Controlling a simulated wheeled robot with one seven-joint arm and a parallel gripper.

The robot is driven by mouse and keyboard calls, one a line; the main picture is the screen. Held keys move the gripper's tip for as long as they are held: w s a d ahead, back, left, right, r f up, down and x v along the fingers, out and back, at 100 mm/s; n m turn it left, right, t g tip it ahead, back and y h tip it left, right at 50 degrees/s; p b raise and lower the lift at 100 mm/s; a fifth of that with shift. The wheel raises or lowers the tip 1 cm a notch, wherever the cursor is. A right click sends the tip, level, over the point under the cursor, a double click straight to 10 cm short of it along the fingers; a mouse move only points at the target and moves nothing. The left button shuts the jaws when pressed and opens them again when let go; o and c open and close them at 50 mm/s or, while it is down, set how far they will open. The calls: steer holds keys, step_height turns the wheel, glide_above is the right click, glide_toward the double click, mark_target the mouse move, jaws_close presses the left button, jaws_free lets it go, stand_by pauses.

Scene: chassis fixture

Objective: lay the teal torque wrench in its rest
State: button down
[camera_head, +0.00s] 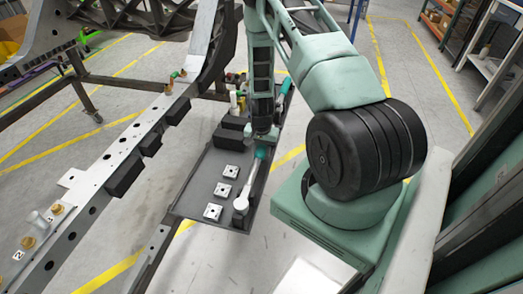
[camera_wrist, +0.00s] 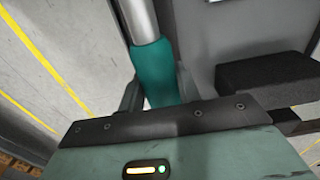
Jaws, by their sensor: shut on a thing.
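The teal torque wrench has a teal handle (camera_head: 261,153) and a pale metal shaft leading to a head (camera_head: 240,203) at the near right of the grey tray. My gripper (camera_head: 265,135) points down over the tray's right side, at the handle end. In the wrist view the teal handle (camera_wrist: 162,72) lies between the two dark fingers, which are shut on it. The metal shaft runs up out of the picture. A dark block shows under or beside the wrench head; I cannot tell whether it is the rest, or whether the wrench touches it.
The grey tray (camera_head: 197,198) holds several square metal plates (camera_head: 222,190) and a black block (camera_head: 229,138), also in the wrist view (camera_wrist: 266,76). Small bottles and another teal-ended item (camera_head: 286,86) stand farther back. A long chassis rail (camera_head: 110,165) runs at the left.

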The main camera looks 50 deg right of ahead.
steer(key=shift+f, duration=0.1)
steer(key=c, duration=0.9)
jaws_free()
step_height(320, 180, up, 9)
steer(key=p, duration=0.6)
steer(key=shift+p, duration=0.4)
